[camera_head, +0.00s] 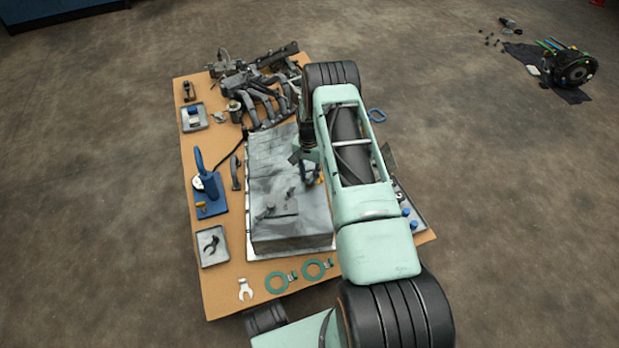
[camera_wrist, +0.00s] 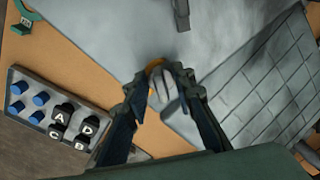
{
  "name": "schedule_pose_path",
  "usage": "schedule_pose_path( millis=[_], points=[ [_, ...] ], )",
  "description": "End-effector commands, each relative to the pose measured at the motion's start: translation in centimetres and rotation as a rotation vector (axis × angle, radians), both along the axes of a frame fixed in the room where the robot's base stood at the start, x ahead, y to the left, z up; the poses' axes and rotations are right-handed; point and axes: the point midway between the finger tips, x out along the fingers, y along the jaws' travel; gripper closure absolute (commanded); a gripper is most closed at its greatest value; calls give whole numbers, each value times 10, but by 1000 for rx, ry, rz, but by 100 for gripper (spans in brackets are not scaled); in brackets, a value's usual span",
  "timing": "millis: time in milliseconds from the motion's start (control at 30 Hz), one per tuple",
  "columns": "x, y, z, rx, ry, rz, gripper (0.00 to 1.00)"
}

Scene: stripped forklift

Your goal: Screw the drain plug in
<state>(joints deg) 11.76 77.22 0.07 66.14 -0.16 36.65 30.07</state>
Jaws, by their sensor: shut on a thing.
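My gripper (camera_head: 312,180) is over the right side of the large grey metal block (camera_head: 285,230) on the workbench. In the wrist view my gripper (camera_wrist: 160,80) is shut on a small grey piece with an orange ring, which looks like the drain plug (camera_wrist: 156,66). The fingers cover much of it, and I cannot tell whether it touches the block. The block's grey surface (camera_wrist: 110,25) lies behind it. A small raised fitting (camera_wrist: 182,14) stands on that surface. I cannot make out a threaded hole.
A tray (camera_wrist: 45,82) with blue caps and lettered black pieces lies left in the wrist view. My arm hides the right side.

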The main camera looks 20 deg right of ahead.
Motion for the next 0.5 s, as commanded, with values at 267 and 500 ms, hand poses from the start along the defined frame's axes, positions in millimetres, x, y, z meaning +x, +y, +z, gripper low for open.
schedule_pose_path(
  millis=[267,500],
  points=[
    [0,0,0,1,1,-49,100],
    [1,1,0,-1,1,-185,100]
  ],
)
